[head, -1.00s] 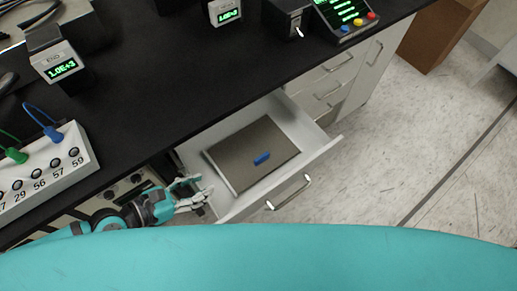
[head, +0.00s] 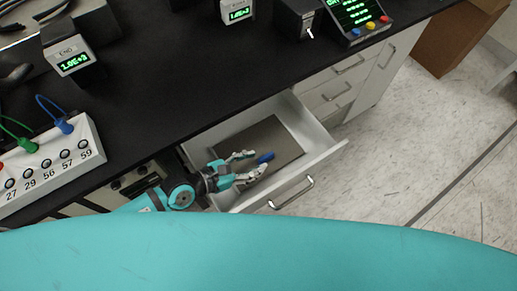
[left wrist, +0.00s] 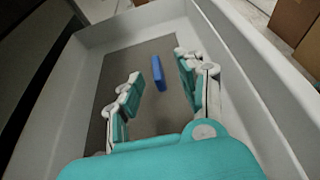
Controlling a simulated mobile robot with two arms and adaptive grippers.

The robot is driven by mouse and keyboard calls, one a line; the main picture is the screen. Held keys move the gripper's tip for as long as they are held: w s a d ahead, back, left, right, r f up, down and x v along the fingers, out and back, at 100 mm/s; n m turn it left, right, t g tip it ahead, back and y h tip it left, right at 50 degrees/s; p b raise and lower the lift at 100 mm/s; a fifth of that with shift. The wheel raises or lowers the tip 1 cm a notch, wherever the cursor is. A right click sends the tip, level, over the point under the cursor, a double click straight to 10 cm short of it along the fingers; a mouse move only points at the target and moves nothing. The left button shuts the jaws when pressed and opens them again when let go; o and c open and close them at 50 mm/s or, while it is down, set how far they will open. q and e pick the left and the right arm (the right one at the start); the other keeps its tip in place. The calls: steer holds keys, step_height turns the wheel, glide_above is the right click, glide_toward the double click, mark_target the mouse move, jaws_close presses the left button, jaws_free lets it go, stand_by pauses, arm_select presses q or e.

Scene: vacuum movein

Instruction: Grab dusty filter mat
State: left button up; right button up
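The filter mat (head: 268,136) is a flat grey-brown panel lying in the open white drawer. A small blue tab (head: 265,157) stands up from it; the tab also shows in the left wrist view (left wrist: 157,74). My left gripper (head: 252,164) is over the mat inside the drawer, with its fingers close to the tab. In the left wrist view the gripper (left wrist: 158,66) is open, with one finger on each side of the tab and gaps between. The fingers and arm hide part of the mat. My right gripper is not in view.
The drawer's front wall with its metal handle (head: 292,192) and its side walls surround the mat. The black countertop (head: 175,75) overhangs the drawer's back. A numbered socket box (head: 50,165) and small displays stand on it.

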mark_target(265, 157)
arm_select(q)
steer(key=x, duration=0.5)
steer(key=shift+w+a+f, duration=0.25)
steer(key=shift+a+f, duration=0.05)
steer(key=shift+f, duration=0.05)
jaws_close()
